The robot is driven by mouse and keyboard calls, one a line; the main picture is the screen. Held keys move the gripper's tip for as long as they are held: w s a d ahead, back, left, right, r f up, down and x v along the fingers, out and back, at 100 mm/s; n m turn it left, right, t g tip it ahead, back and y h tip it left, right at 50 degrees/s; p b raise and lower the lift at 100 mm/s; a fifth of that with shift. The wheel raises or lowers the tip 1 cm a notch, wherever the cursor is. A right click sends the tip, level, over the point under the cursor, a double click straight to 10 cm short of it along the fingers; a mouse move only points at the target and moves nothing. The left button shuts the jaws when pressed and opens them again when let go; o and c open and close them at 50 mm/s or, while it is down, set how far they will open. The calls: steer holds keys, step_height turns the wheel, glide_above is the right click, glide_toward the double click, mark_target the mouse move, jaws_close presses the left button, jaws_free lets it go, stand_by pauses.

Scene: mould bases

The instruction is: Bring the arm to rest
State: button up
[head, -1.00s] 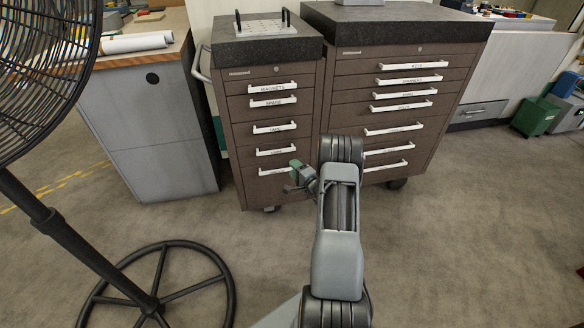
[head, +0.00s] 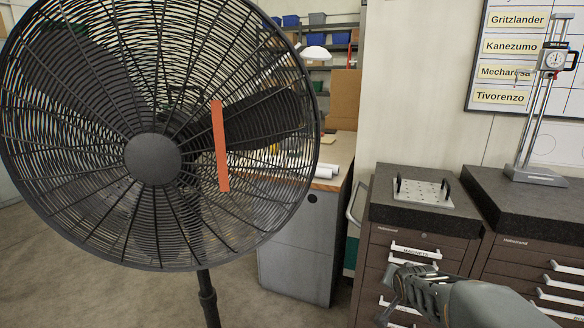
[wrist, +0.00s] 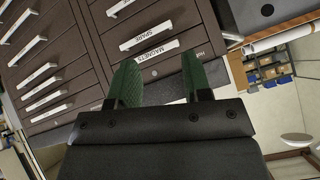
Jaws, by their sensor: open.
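My gripper (head: 396,290) is at the lower right of the head view, in front of the brown drawer cabinet (head: 456,247). In the wrist view its two green fingers (wrist: 160,82) stand apart with nothing between them. Beyond the fingers are the cabinet's drawer fronts, tilted in the picture, with white handles and labels reading MAGNETS and SPARE. I cannot tell the exact distance from the fingers to the cabinet. My grey arm reaches in from the lower right corner of the head view.
A large black fan (head: 152,160) with an orange strip fills the left of the head view. A perforated plate with two handles (head: 424,193) lies on the cabinet's dark top. A height gauge (head: 537,176) stands on the right cabinet. A grey bench (head: 296,250) stands behind the fan.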

steer(key=s+a+r+n+g+y+p, duration=0.1)
steer(key=s+a+r+n+g+p, duration=0.1)
steer(key=s+a+r, duration=0.3)
steer(key=s+a+r+n+g+y+p, duration=0.1)
steer(key=s+a+r+n+p, duration=0.4)
steer(key=s, duration=0.8)
steer(key=shift+a+r+g, duration=0.6)
steer(key=shift+r+g, duration=0.15)
steer(key=shift+g, duration=0.15)
